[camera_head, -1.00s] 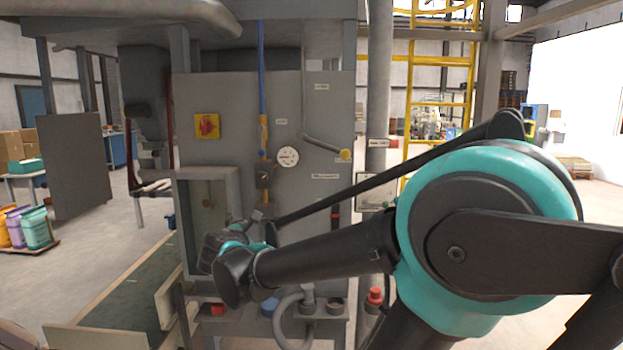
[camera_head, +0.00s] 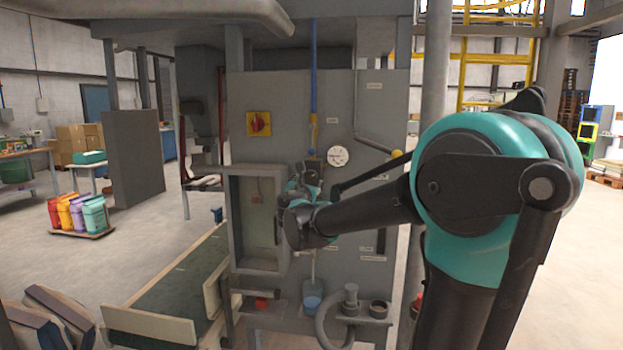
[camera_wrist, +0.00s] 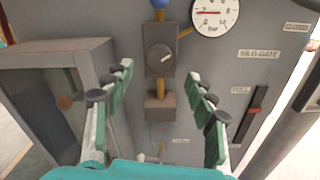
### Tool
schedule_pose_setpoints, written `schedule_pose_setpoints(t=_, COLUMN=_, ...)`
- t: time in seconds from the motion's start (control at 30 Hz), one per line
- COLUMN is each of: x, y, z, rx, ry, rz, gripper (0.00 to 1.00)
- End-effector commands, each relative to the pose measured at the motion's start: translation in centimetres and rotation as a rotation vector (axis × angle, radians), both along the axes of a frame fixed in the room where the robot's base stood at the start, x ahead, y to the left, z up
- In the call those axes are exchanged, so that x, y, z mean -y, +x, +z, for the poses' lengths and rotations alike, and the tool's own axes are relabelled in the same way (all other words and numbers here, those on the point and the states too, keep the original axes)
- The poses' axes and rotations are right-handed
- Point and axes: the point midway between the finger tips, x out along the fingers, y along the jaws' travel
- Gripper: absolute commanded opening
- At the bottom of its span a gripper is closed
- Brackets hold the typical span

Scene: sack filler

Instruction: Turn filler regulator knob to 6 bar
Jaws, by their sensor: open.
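The regulator knob (camera_wrist: 159,54) is a dark round knob with a pale mark, on a grey block on the filler's front panel. In the wrist view it lies ahead of and above the gap between my fingers. The pressure gauge (camera_wrist: 214,14) is white with a red needle and reads "bar"; its top is cut off. The gauge also shows in the head view (camera_head: 338,156). My gripper (camera_wrist: 162,82) is open and empty, with its green-padded fingers spread wide. In the head view my wrist hides most of the knob area.
An open-fronted grey box (camera_wrist: 55,75) juts from the panel on the left. A lever with a yellow ball (camera_head: 397,154) is right of the gauge. A slot with a red handle (camera_wrist: 255,111) is at right. The conveyor (camera_head: 165,285) runs at lower left.

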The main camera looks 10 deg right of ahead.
Motion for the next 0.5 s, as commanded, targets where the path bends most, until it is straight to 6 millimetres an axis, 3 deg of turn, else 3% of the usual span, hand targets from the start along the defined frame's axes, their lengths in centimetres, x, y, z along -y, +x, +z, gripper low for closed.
schedule_pose_setpoints(t=0.2, x=1.3, y=4.0, z=0.0, rx=0.000, ry=0.001, rz=-0.002, gripper=0.56)
schedule_pose_setpoints(t=0.5, x=2.0, y=6.8, z=0.0, rx=0.000, ry=0.001, rz=-0.001, gripper=0.56)
